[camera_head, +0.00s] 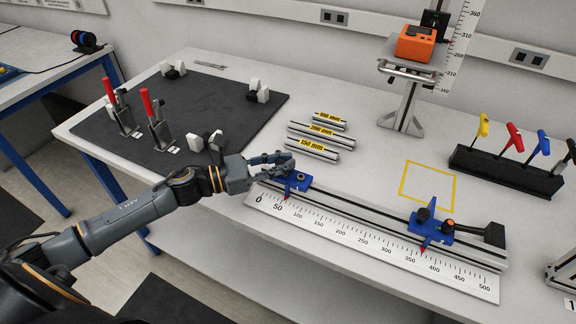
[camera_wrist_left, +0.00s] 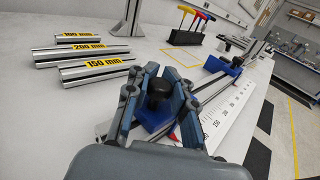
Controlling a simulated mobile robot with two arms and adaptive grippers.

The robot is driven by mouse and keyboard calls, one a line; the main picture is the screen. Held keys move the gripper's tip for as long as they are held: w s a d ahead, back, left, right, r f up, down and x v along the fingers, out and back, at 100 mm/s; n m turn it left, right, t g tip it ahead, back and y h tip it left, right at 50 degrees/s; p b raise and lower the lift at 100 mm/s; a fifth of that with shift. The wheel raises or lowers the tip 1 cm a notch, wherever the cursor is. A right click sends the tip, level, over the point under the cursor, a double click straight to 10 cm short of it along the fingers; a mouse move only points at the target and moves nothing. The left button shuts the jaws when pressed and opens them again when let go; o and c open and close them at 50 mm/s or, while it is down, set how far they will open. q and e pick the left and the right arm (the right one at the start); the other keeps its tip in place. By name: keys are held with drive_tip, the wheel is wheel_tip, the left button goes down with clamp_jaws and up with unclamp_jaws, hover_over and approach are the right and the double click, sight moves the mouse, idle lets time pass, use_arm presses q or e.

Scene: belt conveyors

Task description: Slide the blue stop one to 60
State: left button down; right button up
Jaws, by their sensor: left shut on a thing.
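A blue stop (camera_head: 294,182) sits on the rail near the low end of the white scale (camera_head: 370,246). Its red pointer is a little past the 50 mark; I cannot read the exact value. My left gripper (camera_head: 286,165) is shut on this stop's black knob, which stands between the fingers (camera_wrist_left: 158,84) in the left wrist view, with the blue body (camera_wrist_left: 151,116) below. A second blue stop (camera_head: 432,228) with a black and orange knob stands farther right, its red pointer between 350 and 400. My right gripper is not in view.
Several labelled metal bars (camera_head: 314,144) lie behind the rail. A yellow square outline (camera_head: 427,185) marks the bench. A rack of coloured hex keys (camera_head: 506,170) stands at right, and an orange device (camera_head: 416,43) on a stand at the back. A dark mat (camera_head: 215,93) with clamps lies at left.

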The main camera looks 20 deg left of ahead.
use_arm(q)
drive_tip(key=c, duration=1.2)
unclamp_jaws()
drive_tip(key=shift+s+d, duration=0.1)
drive_tip(key=shift+s, duration=0.15)
drive_tip(key=shift+s+a, duration=0.25)
drive_tip(key=shift+a, duration=0.1)
drive_tip(key=v, duration=1.1)
drive_tip(key=shift+s, duration=0.1)
